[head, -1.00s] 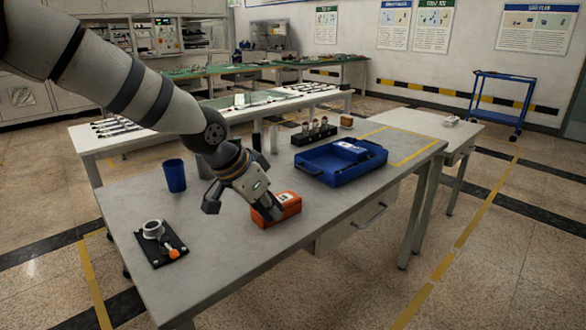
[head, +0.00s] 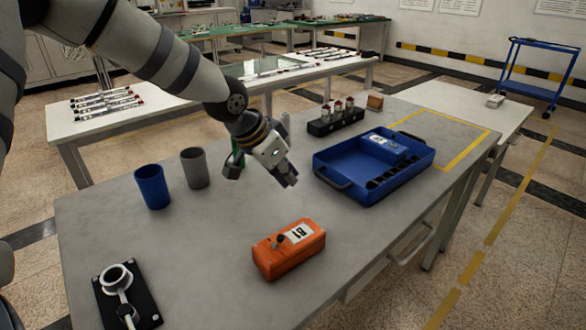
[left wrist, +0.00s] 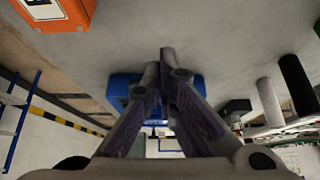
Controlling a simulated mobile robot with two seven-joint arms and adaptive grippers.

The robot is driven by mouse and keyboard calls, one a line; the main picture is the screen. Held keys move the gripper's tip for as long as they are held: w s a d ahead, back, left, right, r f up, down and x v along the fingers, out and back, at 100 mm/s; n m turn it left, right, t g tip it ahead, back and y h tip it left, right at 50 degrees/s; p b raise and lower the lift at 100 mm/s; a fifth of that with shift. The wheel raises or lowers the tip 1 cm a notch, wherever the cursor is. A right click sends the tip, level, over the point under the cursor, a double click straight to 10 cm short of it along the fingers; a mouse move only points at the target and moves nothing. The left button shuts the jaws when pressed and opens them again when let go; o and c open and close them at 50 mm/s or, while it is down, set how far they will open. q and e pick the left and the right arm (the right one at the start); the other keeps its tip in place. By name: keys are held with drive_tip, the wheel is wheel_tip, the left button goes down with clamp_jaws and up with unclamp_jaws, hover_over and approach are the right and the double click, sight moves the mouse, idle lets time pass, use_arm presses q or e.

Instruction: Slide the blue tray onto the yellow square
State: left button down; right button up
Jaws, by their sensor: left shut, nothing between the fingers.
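The blue tray (head: 342,162) lies flat on the grey table, with a handle at its near left end and a blue box (head: 388,146) inside. Its far end overlaps the near side of the yellow square (head: 468,150), a taped outline; most of the tray is outside it. My left gripper (head: 288,181) is shut and empty above the table, left of the tray and apart from it. In the left wrist view its fingertips (left wrist: 167,62) meet, and the tray (left wrist: 121,90) shows partly hidden behind them. My right gripper is not in view.
An orange box (head: 289,249) sits nearer on the table. A blue cup (head: 152,187) and a grey cup (head: 195,168) stand left. A black holder (head: 336,119) stands behind the tray. A black plate (head: 128,297) lies at the near left. The square's far part is clear.

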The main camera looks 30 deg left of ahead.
sight(316, 196)
use_arm(q)
drive_tip(key=x, duration=0.4)
drive_tip(key=b+x, duration=0.1)
drive_tip(key=x, duration=0.2)
drive_tip(key=shift+s+a+f, duration=0.15)
drive_tip(key=shift+s, duration=0.15)
drive_tip(key=w, duration=0.1)
drive_tip(key=w+d+b, duration=0.1)
drive_tip(key=w, duration=0.1)
drive_tip(key=shift+w+d+f, duration=0.15)
drive_tip(key=shift+w+f, duration=0.05)
drive_tip(key=shift+w+d+r, duration=0.15)
drive_tip(key=shift+w+r, duration=0.05)
drive_tip(key=shift+w, duration=0.25)
drive_tip(key=shift+r, duration=0.1)
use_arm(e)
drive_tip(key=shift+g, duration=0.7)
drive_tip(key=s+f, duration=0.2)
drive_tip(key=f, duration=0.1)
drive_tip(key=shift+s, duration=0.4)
